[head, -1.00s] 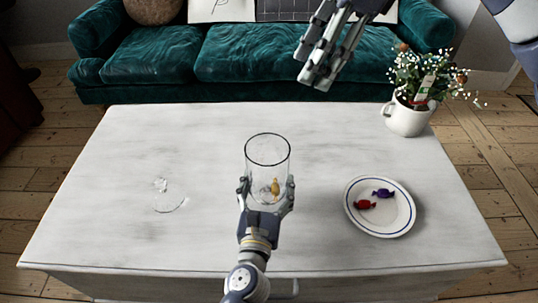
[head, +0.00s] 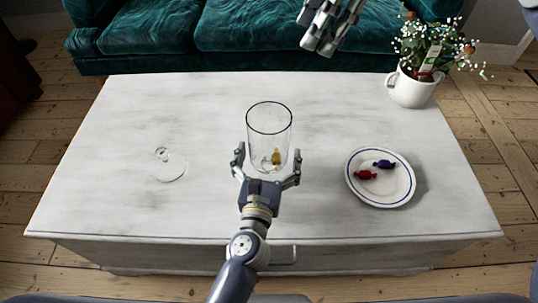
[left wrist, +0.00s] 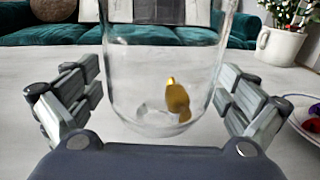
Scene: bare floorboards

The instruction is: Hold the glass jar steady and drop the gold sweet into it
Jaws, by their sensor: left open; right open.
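The clear glass jar (head: 270,125) stands upright on the pale table. The gold sweet (head: 277,156) lies inside at its bottom; it also shows through the glass in the left wrist view (left wrist: 177,100). My left gripper (head: 268,163) is open at the near side of the jar. Its fingers stand to either side of the jar's lower part, with gaps to the glass in the left wrist view. My right gripper (head: 320,38) is open and empty, high up beyond the jar, in front of the sofa; its fingertips show only partly apart.
A glass lid (head: 170,165) lies on the table (head: 110,205) at the left. A white plate (head: 382,195) with a red sweet (head: 366,174) and a purple sweet (head: 385,164) is at the right. A white flower pot (head: 410,90) stands at the back right corner.

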